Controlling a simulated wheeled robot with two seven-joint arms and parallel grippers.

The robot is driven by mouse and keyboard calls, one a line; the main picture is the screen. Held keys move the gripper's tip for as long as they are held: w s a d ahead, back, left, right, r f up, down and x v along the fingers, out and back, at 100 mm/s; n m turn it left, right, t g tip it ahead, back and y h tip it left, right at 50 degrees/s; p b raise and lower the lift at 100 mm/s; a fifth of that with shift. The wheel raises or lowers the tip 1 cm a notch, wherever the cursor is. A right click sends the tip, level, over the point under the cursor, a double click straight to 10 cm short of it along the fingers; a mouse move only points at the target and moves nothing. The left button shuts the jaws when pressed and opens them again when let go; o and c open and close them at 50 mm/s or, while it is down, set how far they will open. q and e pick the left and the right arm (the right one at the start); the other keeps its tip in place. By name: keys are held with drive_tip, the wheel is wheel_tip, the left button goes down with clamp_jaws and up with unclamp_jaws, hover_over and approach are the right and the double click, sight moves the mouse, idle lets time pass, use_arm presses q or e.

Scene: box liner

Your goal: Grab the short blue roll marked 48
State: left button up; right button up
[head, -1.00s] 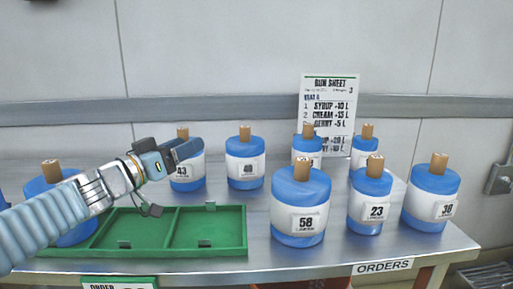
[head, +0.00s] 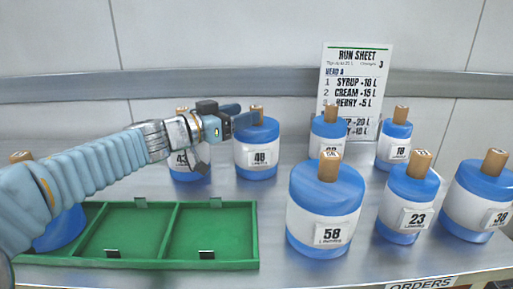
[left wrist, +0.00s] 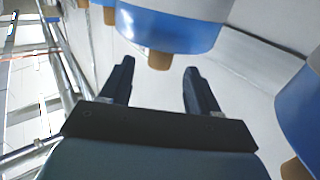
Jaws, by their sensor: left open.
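The short blue roll marked 48 (head: 257,155) stands upright at the back of the table, with a white label band and a brown core on top. My left gripper (head: 240,115) overlaps its upper left edge in the head view. In the left wrist view the open, empty fingers (left wrist: 160,82) point toward a blue roll (left wrist: 170,32) with a brown core, probably the 48 roll. That roll lies beyond the fingertips, its core lined up with the gap. My right gripper is not in view.
Roll 43 (head: 188,165) stands left of roll 48, partly behind my arm. Rolls 58 (head: 322,210), 23 (head: 408,205) and 30 (head: 480,200) stand in front to the right. A green divided tray (head: 210,264) lies in front. A run sheet (head: 355,85) stands behind.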

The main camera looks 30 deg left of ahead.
sight(256, 106)
use_arm(q)
drive_tip(key=x, duration=0.5)
drive_tip(key=shift+f+b, duration=0.1)
drive_tip(key=shift+b, duration=0.3)
clamp_jaws()
idle(0.9)
